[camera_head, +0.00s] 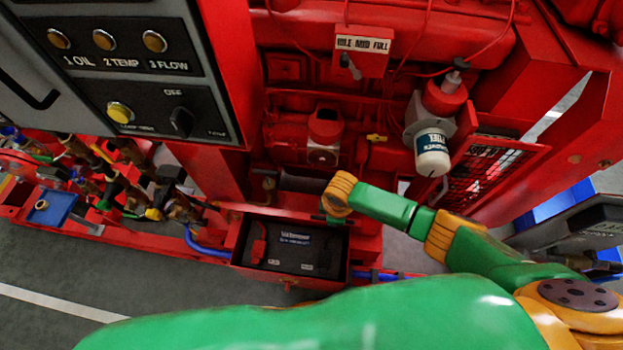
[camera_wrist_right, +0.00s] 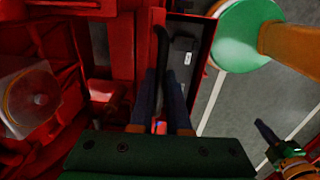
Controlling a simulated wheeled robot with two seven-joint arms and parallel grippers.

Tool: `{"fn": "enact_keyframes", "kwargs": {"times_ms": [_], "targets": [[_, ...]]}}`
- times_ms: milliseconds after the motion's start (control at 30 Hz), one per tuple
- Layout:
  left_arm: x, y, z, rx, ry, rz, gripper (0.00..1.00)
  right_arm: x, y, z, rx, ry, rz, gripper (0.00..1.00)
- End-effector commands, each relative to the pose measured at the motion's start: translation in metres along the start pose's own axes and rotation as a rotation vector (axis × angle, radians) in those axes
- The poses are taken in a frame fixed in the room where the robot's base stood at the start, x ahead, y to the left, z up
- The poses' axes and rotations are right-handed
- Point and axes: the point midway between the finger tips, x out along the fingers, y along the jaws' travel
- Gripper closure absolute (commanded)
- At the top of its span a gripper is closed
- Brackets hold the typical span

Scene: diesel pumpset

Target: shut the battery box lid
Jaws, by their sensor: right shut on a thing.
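The battery box (camera_head: 238,262) is open at the foot of the red engine, and its black inside with a lettered battery (camera_head: 296,242) shows. The lid (camera_head: 272,213) stands raised along the box's far side, seen nearly edge-on. My right gripper (camera_head: 335,220) is at the right end of that edge, mostly hidden under my wrist. In the right wrist view its dark fingers (camera_wrist_right: 165,108) are close together, shut on the lid's edge beside a black curved strip; the exact contact is in shadow. The box's inside lies just beyond the fingers there.
A control panel (camera_head: 140,70) overhangs at the upper left. Blue hose (camera_head: 207,246) runs beside the box. Open grey floor (camera_head: 110,275) lies in front.

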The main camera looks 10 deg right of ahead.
Motion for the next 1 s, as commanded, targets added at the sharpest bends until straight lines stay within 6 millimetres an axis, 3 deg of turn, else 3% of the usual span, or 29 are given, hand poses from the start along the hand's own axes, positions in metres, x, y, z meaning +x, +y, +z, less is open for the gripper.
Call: {"fn": "enact_keyframes", "kwargs": {"times_ms": [867,900,1000], "targets": [[-0.009,0.000,-0.001,0.000,0.000,0.000,1.00,0.005,-0.021,-0.001,-0.001,0.001,0.000,1.00],[-0.009,0.000,-0.001,0.000,0.000,0.000,1.00,0.004,-0.021,-0.001,-0.001,0.002,0.000,0.77],[-0.009,0.000,-0.001,0.000,0.000,0.000,1.00,0.005,-0.021,-0.001,-0.001,0.001,0.000,0.50]]}}
